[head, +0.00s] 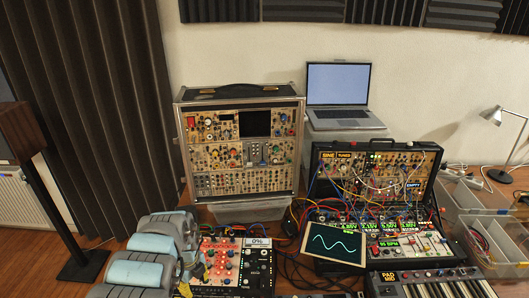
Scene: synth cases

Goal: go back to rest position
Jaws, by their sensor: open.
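My arm's grey and light-blue links are folded at the lower left. The tall synth case (245,181) stands upright at the centre, full of knobs and small panels with a dark screen. The open synth case (378,171) stands to its right with patch cables across its panels. A tablet with a sine wave (334,243) leans at the front of the open case. A red-and-black synth module (222,262) with a 0% display lies just right of my arm.
A laptop (338,84) sits on a clear box at the back. A keyboard (425,284) lies at the front right. Clear bins (490,240) and a desk lamp (493,116) are on the right. A speaker stand (62,205) is at the left. Loose cables lie between the cases.

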